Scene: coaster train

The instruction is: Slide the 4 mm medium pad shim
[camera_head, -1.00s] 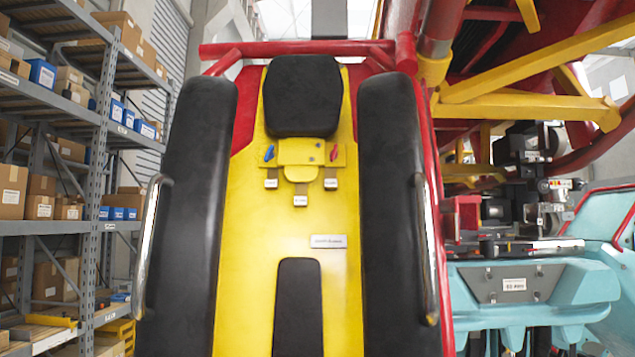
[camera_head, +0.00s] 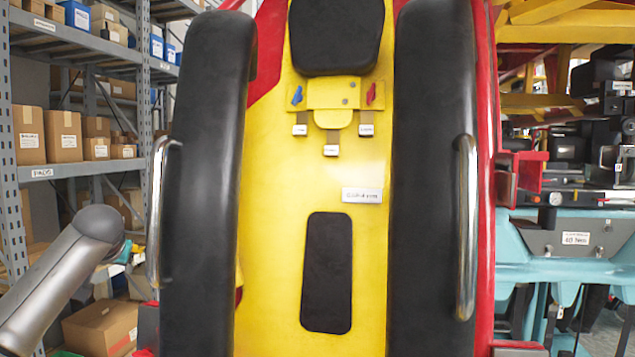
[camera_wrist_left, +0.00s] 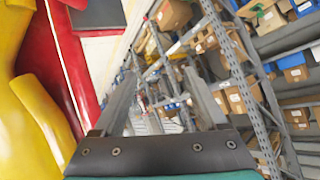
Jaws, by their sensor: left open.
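No part marked as the 4 mm medium pad shim can be made out. In the head view, three small tabs with white labels, the left one (camera_head: 299,129), the middle one (camera_head: 331,150) and the right one (camera_head: 366,129), hang below a yellow bracket (camera_head: 333,95) on the yellow seat back. The label text is too small to read. My left gripper (camera_wrist_left: 160,95) is open and empty in the left wrist view, its fingers pointing towards shelving, away from the tabs. In the head view my left arm is at the lower left, beside the seat; its fingers are not clear. My right gripper is not in view.
Black padded restraints, left (camera_head: 205,180) and right (camera_head: 432,180), with metal handles flank the seat back. A blue lever (camera_head: 297,95) and a red lever (camera_head: 371,93) sit beside the bracket. Shelves of boxes (camera_head: 64,133) stand left; a teal cart (camera_head: 560,240) stands right.

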